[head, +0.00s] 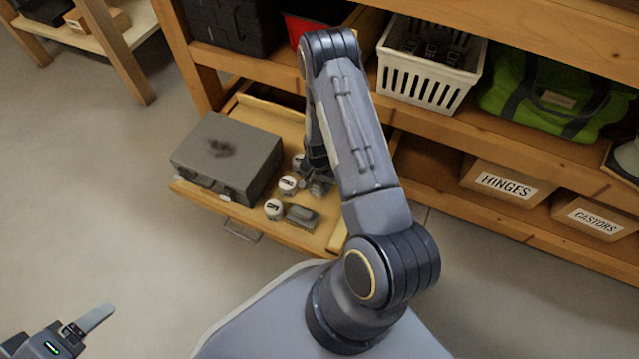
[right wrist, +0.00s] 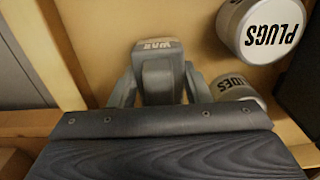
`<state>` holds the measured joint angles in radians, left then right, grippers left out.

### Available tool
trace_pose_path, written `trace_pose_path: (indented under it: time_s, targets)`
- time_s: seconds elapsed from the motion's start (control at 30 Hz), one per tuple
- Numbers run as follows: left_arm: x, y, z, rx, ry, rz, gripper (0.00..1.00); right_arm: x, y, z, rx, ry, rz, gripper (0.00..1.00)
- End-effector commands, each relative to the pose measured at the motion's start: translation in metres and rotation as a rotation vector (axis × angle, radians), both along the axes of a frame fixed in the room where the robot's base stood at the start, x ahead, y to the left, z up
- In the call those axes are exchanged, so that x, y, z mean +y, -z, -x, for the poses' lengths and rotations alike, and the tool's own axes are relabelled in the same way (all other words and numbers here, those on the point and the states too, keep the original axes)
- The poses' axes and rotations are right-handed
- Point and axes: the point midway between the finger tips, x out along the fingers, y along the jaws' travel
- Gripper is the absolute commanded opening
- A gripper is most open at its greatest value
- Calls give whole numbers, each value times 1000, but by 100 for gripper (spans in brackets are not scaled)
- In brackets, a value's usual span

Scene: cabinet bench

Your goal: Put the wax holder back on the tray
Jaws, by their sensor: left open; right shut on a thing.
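The wax holder (head: 301,217) is a small grey block at the front right of the pulled-out wooden tray (head: 262,236). In the right wrist view the wax holder (right wrist: 160,72) sits between both fingers, its label upside down. My right gripper (head: 318,184) is shut on it, fingers pointing down and partly hidden by my forearm. I cannot tell whether the holder touches the tray floor. White tins stand just left of it, one marked PLUGS (right wrist: 264,32). My left gripper (head: 92,322) is open and empty at the lower left, away from the tray.
A grey metal case (head: 228,158) fills the left of the tray. The shelf above carries a white basket (head: 428,65) and a green bag (head: 555,98). The floor at left is clear.

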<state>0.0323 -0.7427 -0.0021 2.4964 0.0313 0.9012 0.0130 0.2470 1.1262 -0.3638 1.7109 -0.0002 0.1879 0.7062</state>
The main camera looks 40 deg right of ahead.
Motion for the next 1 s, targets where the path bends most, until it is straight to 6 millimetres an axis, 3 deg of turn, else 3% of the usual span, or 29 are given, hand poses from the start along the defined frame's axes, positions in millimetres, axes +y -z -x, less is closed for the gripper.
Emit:
trace_pose_path:
  time_s: [0.1, 0.13, 0.27, 0.53, 0.67, 1.0]
  targets:
    - [0, 4, 0, 0, 0, 0, 72, 0, 4, 0, 0, 0, 0, 10]
    - [0, 2, 0, 0, 0, 0, 72, 0, 3, 0, 0, 0, 0, 47]
    - [0, 2, 0, 0, 0, 0, 72, 0, 2, 0, 0, 0, 0, 64]
    - [0, 2, 0, 0, 0, 0, 72, 0, 2, 0, 0, 0, 0, 65]
    - [0, -5, 0, 0, 0, 0, 72, 0, -8, 0, -1, 0, 0, 65]
    - [0, -40, 0, 0, 0, 0, 72, 1, -79, 0, -1, 0, 0, 65]
